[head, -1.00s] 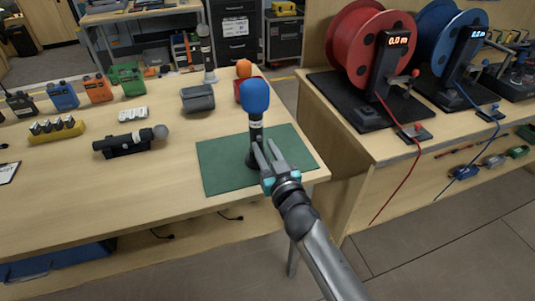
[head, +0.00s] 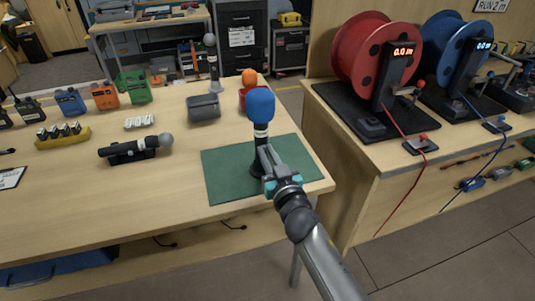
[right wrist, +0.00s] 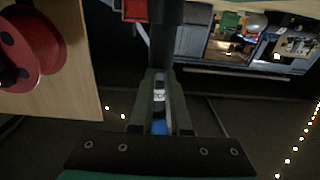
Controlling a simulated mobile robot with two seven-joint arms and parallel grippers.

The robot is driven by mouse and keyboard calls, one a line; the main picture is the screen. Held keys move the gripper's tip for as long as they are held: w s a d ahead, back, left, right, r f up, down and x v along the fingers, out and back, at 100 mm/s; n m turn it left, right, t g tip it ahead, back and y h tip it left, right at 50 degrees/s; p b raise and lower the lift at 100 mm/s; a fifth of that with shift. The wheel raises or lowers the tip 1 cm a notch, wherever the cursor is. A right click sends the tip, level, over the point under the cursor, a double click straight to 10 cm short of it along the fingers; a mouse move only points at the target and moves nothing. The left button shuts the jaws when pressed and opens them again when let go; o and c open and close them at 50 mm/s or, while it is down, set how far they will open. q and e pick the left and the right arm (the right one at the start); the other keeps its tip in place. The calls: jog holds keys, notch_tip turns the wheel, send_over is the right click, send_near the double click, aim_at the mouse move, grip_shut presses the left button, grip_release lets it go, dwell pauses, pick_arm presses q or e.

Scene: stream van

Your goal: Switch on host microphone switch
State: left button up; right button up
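A microphone with a blue foam top (head: 260,106), a white band and a dark body stands upright on a green mat (head: 226,181) near the table's right end. My right gripper (head: 266,152) is in front of its lower body, fingers pointing at it. In the right wrist view a narrow gap shows between the fingers (right wrist: 163,80), with a white patch and a blue patch visible through it. The dark upright body (right wrist: 167,40) lies just beyond the fingertips; whether they touch it is unclear. The microphone's switch cannot be made out. My left gripper is out of view.
A black handheld microphone (head: 135,149) lies in a cradle to the left. A grey bin (head: 204,107) and an orange-topped item (head: 249,78) stand behind. A red cable reel (head: 373,53) is on the right bench. Bare tabletop lies left of the mat.

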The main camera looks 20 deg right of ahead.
grip_shut()
jog(key=shift+r+p, duration=0.45)
jog(key=shift+o, duration=2.4)
grip_release()
jog(key=s+p, duration=0.1)
jog(key=s, duration=0.7)
jog(key=shift+d+p, duration=0.2)
jog(key=shift+p, duration=0.15)
